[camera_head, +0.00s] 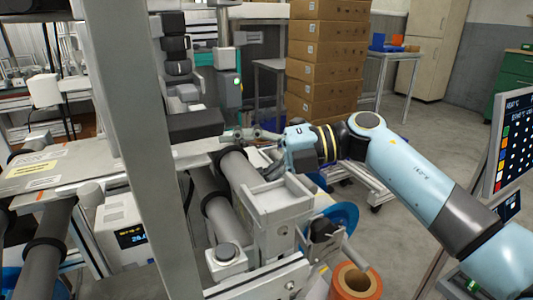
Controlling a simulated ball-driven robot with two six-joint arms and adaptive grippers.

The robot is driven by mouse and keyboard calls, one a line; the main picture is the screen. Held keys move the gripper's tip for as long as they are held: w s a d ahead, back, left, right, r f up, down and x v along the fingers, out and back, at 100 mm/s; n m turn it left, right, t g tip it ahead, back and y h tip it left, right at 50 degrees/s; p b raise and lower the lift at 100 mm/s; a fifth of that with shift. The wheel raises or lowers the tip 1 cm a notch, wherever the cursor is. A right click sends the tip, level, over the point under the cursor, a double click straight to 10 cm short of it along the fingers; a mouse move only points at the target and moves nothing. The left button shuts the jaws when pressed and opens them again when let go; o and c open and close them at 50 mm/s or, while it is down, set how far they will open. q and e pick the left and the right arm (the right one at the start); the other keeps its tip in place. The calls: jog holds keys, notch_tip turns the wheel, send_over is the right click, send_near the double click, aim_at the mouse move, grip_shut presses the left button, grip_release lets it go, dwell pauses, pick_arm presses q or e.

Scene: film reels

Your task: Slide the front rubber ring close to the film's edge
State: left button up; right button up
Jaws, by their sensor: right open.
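Grey rollers (241,174) lie side by side in the machine in the middle, with black rubber rings around them. One black ring (217,203) is around the nearer middle roller, and another (228,154) is toward the far end of the roller beside it. A further black ring (42,244) is around a roller at the lower left. I cannot make out the film's edge clearly. My left gripper does not show.
A grey upright post (150,130) blocks part of the left side. A metal block (278,215) stands beside the rollers. A blue reel (342,218) and an orange-brown roll (355,281) are at the right.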

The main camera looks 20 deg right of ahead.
jog(key=v, duration=1)
jog(key=shift+d, duration=0.35)
jog(key=shift+s+r, duration=0.1)
